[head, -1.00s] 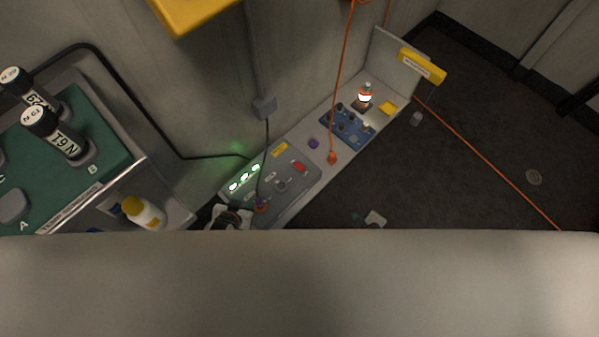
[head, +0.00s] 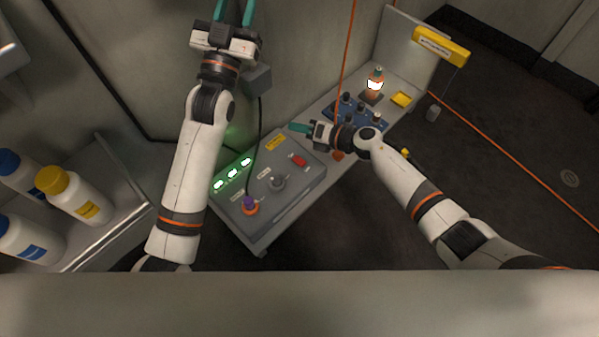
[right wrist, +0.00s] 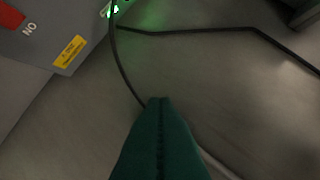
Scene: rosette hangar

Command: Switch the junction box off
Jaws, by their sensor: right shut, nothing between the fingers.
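The junction box (head: 300,187) is a grey box on the bench in the head view, with green lamps (head: 233,173), a dark round knob (head: 277,182), a red switch (head: 299,161) and a purple and orange plug (head: 250,205). My right gripper (head: 292,128) is shut and empty, just beyond the box's far edge. In the right wrist view its closed teal fingers (right wrist: 160,100) point at bare grey surface.
A blue panel with knobs (head: 362,112), a lit orange lamp (head: 375,84) and a yellow block (head: 401,100) are further along the bench. An orange cable (head: 346,60) hangs behind my right gripper. Bottles (head: 75,195) stand on a shelf at the left.

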